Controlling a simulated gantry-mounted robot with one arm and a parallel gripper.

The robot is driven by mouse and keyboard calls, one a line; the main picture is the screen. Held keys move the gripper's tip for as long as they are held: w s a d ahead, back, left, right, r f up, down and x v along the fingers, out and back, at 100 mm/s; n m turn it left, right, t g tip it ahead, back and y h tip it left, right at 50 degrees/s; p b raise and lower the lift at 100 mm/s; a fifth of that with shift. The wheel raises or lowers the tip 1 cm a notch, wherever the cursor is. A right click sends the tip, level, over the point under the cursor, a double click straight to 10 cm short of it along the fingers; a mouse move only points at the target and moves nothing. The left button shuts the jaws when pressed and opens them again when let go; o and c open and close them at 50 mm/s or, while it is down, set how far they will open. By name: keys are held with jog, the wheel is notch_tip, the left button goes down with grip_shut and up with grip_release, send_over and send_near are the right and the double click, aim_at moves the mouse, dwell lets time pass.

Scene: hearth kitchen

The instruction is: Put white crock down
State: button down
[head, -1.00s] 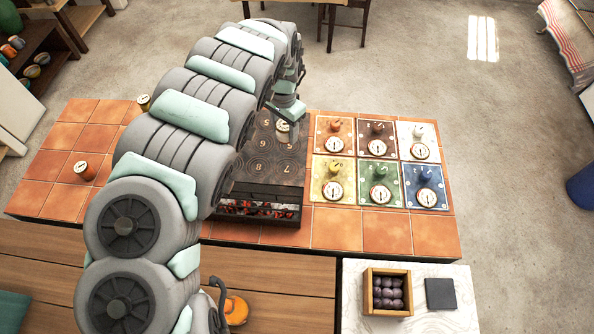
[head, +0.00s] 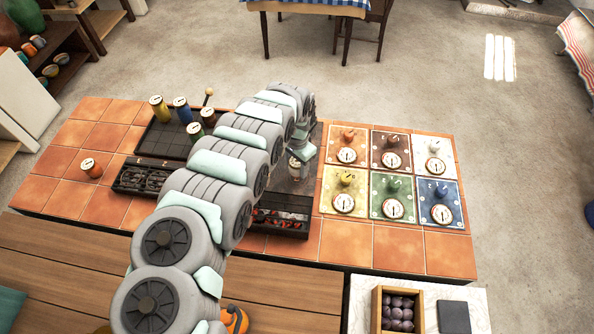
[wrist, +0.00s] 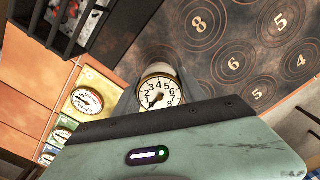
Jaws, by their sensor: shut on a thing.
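The white crock (wrist: 160,92), a pale pot with a numbered dial on its lid, is between the fingers of my gripper (wrist: 158,108). In the head view the crock (head: 295,168) shows below my gripper (head: 300,158), partly hidden by it. My gripper is shut on it. The dark hob plate (head: 284,182) with numbered rings lies under it; rings marked 8, 5 and 4 show in the wrist view. I cannot tell whether the crock touches the plate. My arm hides much of the hob.
A dark tray (head: 150,143) at the left holds several coloured crocks. Coloured dial mats, including a white one (head: 450,155), fill the right. Glowing coals lie in a firebox (head: 283,218) at the hob's front.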

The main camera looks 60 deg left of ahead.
aim_at(297, 172)
jog(key=shift+f, duration=1.55)
jog(key=shift+f, duration=0.2)
jog(key=c, duration=0.7)
grip_release()
jog(key=shift+o, duration=0.2)
notch_tip(297, 172, up, 12)
jog(key=shift+r+p, duration=0.2)
jog(key=shift+p, duration=0.2)
